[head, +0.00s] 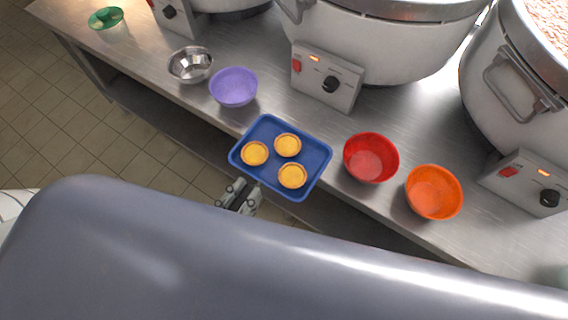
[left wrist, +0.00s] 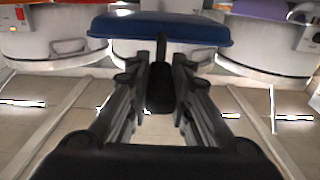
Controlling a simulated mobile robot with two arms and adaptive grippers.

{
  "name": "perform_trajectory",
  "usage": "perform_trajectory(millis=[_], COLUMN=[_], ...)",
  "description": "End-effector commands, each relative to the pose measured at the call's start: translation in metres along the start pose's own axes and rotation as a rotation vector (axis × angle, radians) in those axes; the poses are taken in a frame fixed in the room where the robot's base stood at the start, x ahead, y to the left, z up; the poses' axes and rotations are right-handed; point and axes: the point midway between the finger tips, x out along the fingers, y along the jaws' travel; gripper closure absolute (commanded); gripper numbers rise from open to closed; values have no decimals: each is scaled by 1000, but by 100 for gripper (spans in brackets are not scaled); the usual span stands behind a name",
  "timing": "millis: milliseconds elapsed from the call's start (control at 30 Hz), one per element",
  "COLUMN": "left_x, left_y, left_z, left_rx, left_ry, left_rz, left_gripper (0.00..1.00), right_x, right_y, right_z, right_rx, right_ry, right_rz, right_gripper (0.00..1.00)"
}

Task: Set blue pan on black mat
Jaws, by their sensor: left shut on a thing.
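The blue pan (head: 273,127) is a rectangular tray holding three yellow tarts (head: 288,145). It reaches over the counter's front edge; I cannot tell whether it touches the counter. My left gripper (head: 250,192) is at the pan's near side. In the left wrist view the pan (left wrist: 160,28) spans the top, just beyond the fingers (left wrist: 160,80). A dark piece below the pan lies between the fingers, which are shut on it; it appears to be part of the pan. No black mat shows in either view. My right gripper is not in view.
On the steel counter (head: 400,112), a purple bowl (head: 233,87) and a metal bowl (head: 190,64) stand left of the pan. A red bowl (head: 371,158) and an orange bowl (head: 434,192) stand right. Large cookers (head: 385,50) line the back. A green item (head: 105,18) is far left.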

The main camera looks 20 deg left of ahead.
Motion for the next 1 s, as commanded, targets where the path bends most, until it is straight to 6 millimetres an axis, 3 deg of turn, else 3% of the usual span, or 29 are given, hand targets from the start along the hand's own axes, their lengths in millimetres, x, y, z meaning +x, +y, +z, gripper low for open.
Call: perform_trajectory(millis=[33, 367, 533, 600, 1000], left_x=[4, 25, 55, 66, 120], left_y=[1, 0, 0, 0, 0], left_z=[6, 5, 4, -4, -2], left_rx=[0, 1, 3, 0, 0], left_ry=[6, 5, 12, 8, 5], left_rz=[3, -2, 0, 1, 1], left_gripper=[100, 100, 100, 100, 100], right_x=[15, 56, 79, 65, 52], right_y=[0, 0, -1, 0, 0], right_z=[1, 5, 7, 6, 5], right_rx=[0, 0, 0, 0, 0], right_ry=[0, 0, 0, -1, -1], right_rz=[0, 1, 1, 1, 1], right_gripper=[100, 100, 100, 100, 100])
